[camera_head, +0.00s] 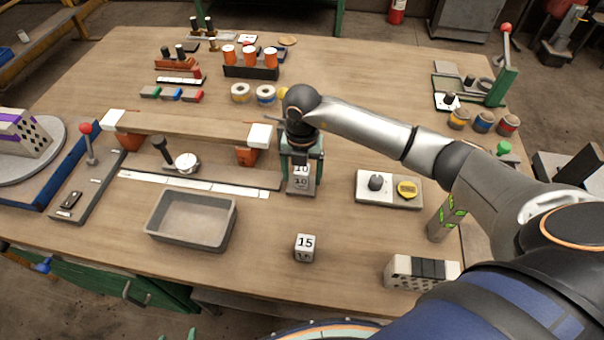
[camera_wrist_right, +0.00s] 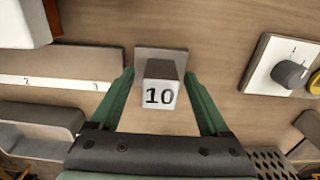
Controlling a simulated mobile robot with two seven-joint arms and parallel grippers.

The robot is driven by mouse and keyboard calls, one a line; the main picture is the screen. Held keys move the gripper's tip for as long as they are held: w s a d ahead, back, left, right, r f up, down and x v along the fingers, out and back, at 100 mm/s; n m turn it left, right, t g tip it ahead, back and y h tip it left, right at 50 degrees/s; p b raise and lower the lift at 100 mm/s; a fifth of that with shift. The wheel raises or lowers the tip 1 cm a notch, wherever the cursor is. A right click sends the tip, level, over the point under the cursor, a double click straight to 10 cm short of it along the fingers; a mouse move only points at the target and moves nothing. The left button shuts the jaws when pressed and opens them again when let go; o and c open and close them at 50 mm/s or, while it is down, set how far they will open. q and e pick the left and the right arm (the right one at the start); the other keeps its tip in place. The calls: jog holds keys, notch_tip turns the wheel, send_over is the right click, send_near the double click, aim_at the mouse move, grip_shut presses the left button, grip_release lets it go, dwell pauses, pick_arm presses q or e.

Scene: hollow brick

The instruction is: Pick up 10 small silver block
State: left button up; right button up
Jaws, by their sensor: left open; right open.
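The small silver block marked 10 (camera_head: 300,181) sits on a small grey plate near the middle of the table. It also shows in the right wrist view (camera_wrist_right: 160,95), with the plate (camera_wrist_right: 151,56) behind it. My right gripper (camera_head: 302,167) points down over the block with green fingers open. In the right wrist view the gripper (camera_wrist_right: 159,75) has one finger on each side of the block, with gaps showing. A second small block marked 15 (camera_head: 304,247) stands nearer the front edge. My left gripper is in neither view.
A grey tray (camera_head: 158,236) is front left of the block. A wooden beam on supports (camera_head: 185,125) lies left of the gripper. A plate with a black knob and yellow gauge (camera_head: 390,203) is to the right. A white perforated brick (camera_head: 398,270) stands front right. Wood around block 15 is clear.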

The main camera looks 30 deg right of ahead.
grip_shut()
dwell(0.7)
